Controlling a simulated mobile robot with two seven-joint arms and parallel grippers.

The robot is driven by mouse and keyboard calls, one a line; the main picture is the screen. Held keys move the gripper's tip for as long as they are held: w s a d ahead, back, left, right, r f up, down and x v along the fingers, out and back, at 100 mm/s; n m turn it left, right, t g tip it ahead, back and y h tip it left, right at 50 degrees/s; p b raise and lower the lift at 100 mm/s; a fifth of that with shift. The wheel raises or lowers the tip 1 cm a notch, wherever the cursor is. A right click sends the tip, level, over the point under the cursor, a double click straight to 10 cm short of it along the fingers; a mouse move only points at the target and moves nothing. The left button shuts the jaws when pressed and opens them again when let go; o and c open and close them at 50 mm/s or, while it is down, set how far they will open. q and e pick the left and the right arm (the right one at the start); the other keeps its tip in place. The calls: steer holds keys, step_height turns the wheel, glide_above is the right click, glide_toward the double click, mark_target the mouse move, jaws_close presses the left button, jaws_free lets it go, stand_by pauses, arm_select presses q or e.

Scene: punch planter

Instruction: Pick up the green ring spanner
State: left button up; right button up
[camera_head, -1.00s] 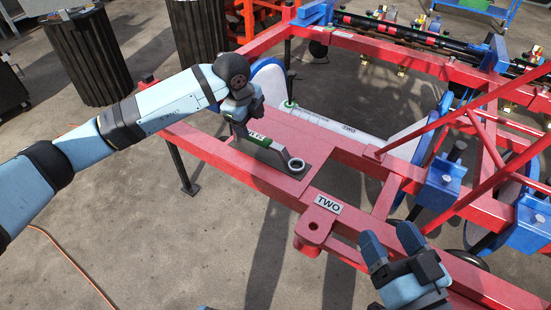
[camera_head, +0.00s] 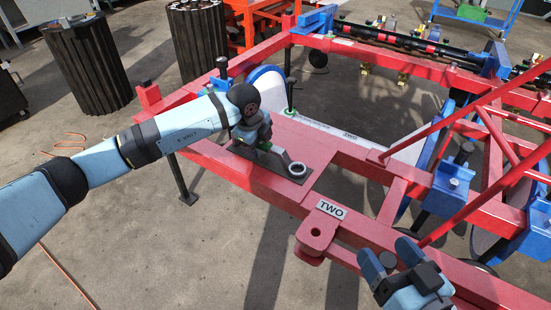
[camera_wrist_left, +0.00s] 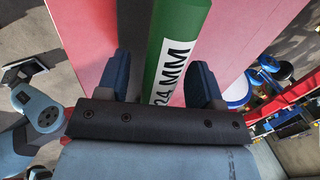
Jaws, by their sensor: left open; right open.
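In the left wrist view the green handle (camera_wrist_left: 178,40), with a white "24 MM" label, runs between the two fingers. My left gripper (camera_head: 262,147) is open and low over the handle; it also shows in the left wrist view (camera_wrist_left: 163,80) with gaps beside the handle. My right gripper (camera_head: 390,256) is open and empty, above the frame's front beam.
The red planter frame (camera_head: 225,160) carries a "TWO" label (camera_head: 331,209) in front of the spanner. Blue-and-white discs (camera_head: 268,82) and red diagonal bars (camera_head: 490,196) stand behind and to the right. Dark ribbed cylinders (camera_head: 88,62) stand at the back left. The front-left floor is largely open.

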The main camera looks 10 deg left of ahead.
arm_select(q)
jaws_close()
steer(key=shift+r, duration=0.1)
